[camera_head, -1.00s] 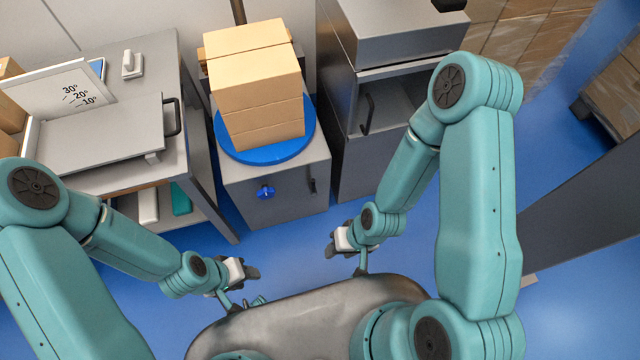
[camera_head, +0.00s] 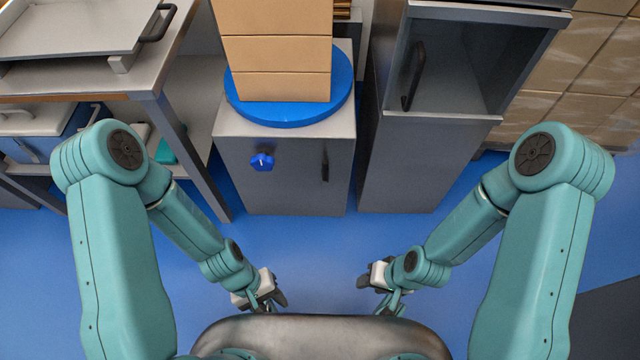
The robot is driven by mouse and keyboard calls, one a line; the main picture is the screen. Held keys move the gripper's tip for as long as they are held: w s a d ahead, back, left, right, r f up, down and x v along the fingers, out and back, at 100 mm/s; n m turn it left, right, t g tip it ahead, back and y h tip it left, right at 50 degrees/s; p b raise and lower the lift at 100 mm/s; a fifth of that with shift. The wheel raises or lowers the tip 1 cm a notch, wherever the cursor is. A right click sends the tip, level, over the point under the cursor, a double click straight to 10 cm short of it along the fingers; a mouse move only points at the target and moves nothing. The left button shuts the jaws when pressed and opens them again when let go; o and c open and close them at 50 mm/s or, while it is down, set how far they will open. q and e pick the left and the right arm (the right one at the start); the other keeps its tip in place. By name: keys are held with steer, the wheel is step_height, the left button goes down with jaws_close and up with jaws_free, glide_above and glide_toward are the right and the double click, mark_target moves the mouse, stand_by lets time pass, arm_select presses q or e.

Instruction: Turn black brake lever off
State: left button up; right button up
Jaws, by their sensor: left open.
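A small black lever (camera_head: 325,166) sits upright on the front of the grey cabinet (camera_head: 300,196). I take it for the brake lever. A blue star-shaped knob (camera_head: 262,161) is on the same front, left of it. A blue round turntable (camera_head: 290,112) on top bears stacked cardboard boxes (camera_head: 277,55). My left gripper (camera_head: 276,296) is open and empty, below the cabinet in the picture and apart from it. My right gripper (camera_head: 366,284) is also low in the picture, right of the left one, touching nothing visible; its jaws are too small to read.
A workbench (camera_head: 180,60) with a grey tray (camera_head: 85,25) and a shelf stands at left. A tall grey cabinet (camera_head: 405,170) with an open compartment and black handle (camera_head: 413,75) stands at right. Brown boxes (camera_head: 570,75) are behind it. Blue floor is clear before the cabinets.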

arm_select(q)
steer(key=s+d+r+n+g+h, duration=0.3)
steer(key=s+d+n+h, duration=0.1)
steer(key=d+n+h, duration=0.1)
steer(key=w+d+r+n+t+h, duration=0.3)
steer(key=w+d+n+h, duration=0.1)
steer(key=d+n+h, duration=0.1)
steer(key=n+t+y+b, duration=0.4)
steer(key=n+t, duration=1.1)
steer(key=t, duration=0.3)
glide_toward(323, 168)
steer(key=x, duration=0.7)
steer(key=shift+d, duration=0.1)
steer(key=shift+w+d+r, duration=0.15)
steer(key=shift+w+d, duration=0.2)
steer(key=shift+w, duration=0.2)
arm_select(e)
steer(key=shift+w+d+f, duration=0.15)
steer(key=shift+d+f, duration=0.05)
steer(key=shift+f, duration=0.65)
steer(key=shift+w+d+f, duration=0.1)
steer(key=shift+d+f, duration=0.1)
steer(key=shift+f, duration=0.65)
